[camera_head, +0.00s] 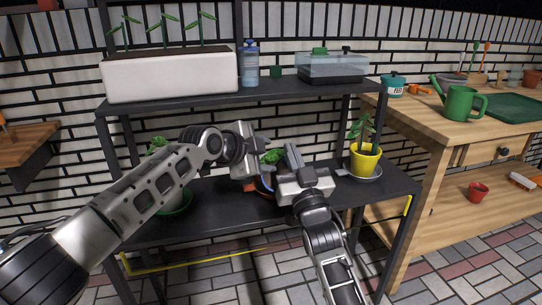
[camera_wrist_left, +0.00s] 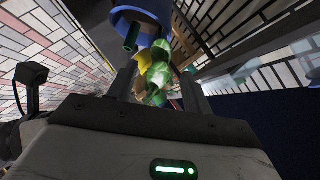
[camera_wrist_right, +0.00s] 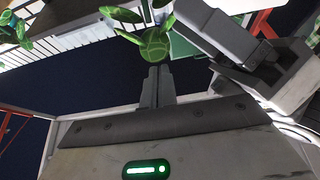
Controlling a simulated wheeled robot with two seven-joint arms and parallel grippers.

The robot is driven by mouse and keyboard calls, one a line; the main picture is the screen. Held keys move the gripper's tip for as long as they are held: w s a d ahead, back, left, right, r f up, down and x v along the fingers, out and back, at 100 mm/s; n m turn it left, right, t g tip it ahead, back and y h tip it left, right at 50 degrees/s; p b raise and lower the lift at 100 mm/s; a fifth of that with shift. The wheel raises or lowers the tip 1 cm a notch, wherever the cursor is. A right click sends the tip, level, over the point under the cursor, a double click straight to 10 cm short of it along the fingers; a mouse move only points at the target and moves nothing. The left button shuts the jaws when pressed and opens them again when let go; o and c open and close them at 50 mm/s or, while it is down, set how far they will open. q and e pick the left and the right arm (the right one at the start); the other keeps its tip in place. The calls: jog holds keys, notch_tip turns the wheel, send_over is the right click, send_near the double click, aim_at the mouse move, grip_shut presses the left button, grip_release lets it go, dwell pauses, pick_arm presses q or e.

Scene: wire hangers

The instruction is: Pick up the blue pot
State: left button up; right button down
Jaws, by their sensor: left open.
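The blue pot (camera_head: 265,185) stands on the middle shelf of the black rack, mostly hidden between my two grippers; its green plant (camera_head: 272,157) shows above it. In the left wrist view the blue pot (camera_wrist_left: 145,14) is at the top, past the fingertips, with green leaves (camera_wrist_left: 157,70) between the fingers. My left gripper (camera_head: 262,160) is open beside the pot's left side. My right gripper (camera_head: 291,154) is at the pot's right, its fingers together with nothing visible between them. In the right wrist view a leafy plant (camera_wrist_right: 154,42) shows just beyond those fingertips.
A yellow pot (camera_head: 364,163) with a plant stands on a saucer at the shelf's right. A green pot (camera_head: 174,203) is at the left, partly behind my left arm. The upper shelf (camera_head: 290,92) overhangs. A wooden bench (camera_head: 436,128) with a green watering can (camera_head: 461,104) is at right.

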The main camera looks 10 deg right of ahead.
aim_at(272, 163)
pick_arm(q)
jog(key=shift+x, duration=1.15)
jog(key=shift+w+d+f, duration=0.15)
jog(key=shift+w+d, duration=0.1)
jog(key=shift+d, duration=0.05)
grip_shut()
pick_arm(e)
jog(key=shift+r, duration=0.6)
notch_tip(272, 163, up, 10)
